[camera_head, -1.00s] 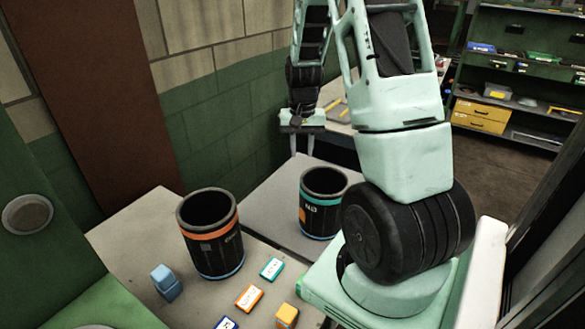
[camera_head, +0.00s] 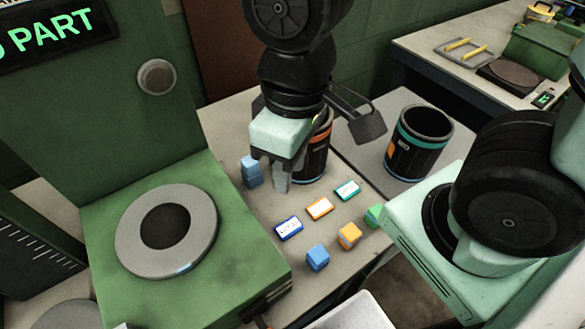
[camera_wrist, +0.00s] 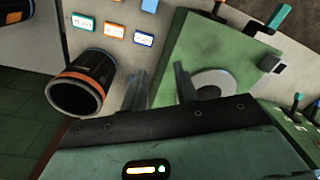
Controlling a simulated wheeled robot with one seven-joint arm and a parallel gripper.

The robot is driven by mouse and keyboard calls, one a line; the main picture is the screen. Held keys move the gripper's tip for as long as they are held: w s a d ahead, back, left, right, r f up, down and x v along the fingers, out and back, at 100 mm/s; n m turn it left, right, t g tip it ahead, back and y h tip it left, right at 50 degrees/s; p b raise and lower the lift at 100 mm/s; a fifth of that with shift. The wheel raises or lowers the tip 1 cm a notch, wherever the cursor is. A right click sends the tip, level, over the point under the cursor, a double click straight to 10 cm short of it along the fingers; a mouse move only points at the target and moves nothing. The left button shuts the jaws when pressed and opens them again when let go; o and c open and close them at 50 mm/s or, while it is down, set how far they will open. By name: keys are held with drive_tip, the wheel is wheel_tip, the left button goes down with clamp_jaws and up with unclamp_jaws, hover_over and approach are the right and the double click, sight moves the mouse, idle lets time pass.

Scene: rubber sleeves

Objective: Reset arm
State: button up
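My gripper (camera_head: 278,178) hangs fingers-down above the table, in front of the orange-banded bin (camera_head: 316,160) in the head view. In the wrist view its two fingers (camera_wrist: 160,88) stand apart with nothing between them, so it is open and empty. My arm's upper links hide part of that bin. The stacked blue blocks (camera_head: 251,172) stand just left of the gripper. The teal-banded bin (camera_head: 419,143) stands upright to the right, clear of the gripper.
Blue, orange and teal label blocks (camera_head: 319,209) lie in a row on the table. Small blue (camera_head: 317,257), orange (camera_head: 349,236) and green (camera_head: 374,215) blocks lie nearer. A green machine with a grey ring (camera_head: 125,232) is at left. A side table (camera_head: 424,55) stands behind at right.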

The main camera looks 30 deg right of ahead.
drive_tip(key=shift+s+a+n, duration=0.3)
drive_tip(key=shift+s+n, duration=0.1)
drive_tip(key=shift+s, duration=0.35)
drive_tip(key=shift+f, duration=0.1)
wheel_tip(320, 180, down, 4)
drive_tip(key=b, duration=0.4)
